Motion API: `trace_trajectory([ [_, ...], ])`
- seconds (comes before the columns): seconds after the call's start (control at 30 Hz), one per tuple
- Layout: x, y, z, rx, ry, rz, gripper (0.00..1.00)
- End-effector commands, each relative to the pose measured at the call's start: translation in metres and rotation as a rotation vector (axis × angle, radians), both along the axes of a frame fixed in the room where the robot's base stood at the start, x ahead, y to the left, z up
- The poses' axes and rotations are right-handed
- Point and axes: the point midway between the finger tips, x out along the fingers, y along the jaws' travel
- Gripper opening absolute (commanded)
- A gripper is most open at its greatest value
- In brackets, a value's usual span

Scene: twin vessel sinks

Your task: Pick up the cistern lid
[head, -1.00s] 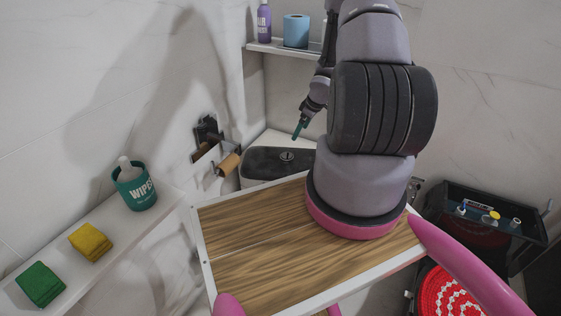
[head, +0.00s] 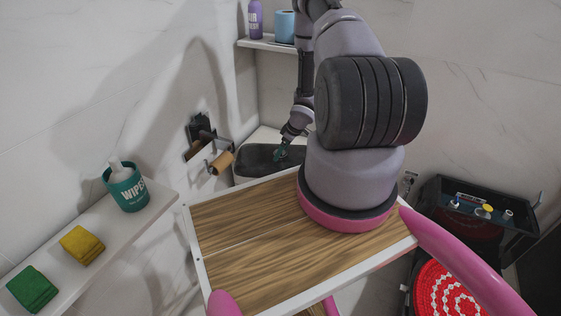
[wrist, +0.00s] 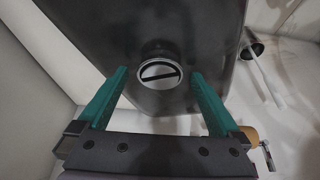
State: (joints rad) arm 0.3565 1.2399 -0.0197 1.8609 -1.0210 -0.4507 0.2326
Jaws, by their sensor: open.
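The cistern lid (head: 255,160) is a dark, rounded slab on top of the white cistern in the corner, partly hidden by my wooden deck and arm. In the wrist view the dark lid (wrist: 190,45) fills the upper middle, with a round silver button (wrist: 160,73) crossed by a dark bar. My gripper (head: 281,154) is over the lid near the button in the head view. In the wrist view my gripper's green fingers (wrist: 158,72) are spread apart, one on each side of the button, with nothing between them held. I cannot tell if the fingertips touch the lid.
A paper roll holder (head: 220,162) is on the wall left of the cistern. A shelf (head: 268,43) with a purple bottle (head: 255,20) and blue roll (head: 285,27) hangs above. A toilet brush (wrist: 265,75) stands to the right in the wrist view. A dark crate (head: 480,215) stands at right.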

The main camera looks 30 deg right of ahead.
Motion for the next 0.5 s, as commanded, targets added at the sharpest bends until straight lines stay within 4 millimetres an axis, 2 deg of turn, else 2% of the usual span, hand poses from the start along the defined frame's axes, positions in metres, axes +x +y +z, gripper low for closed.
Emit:
trace_trajectory([
  [0.27,0.0019,0.0012,-0.005,0.0,0.0,0.0,1.0],
  [0.3,0.0019,0.0012,-0.005,0.0,0.0,0.0,0.92],
  [0.37,0.0019,0.0012,-0.005,0.0,0.0,0.0,0.69],
  [0.5,0.0019,0.0012,-0.0049,0.0,0.0,0.0,0.16],
])
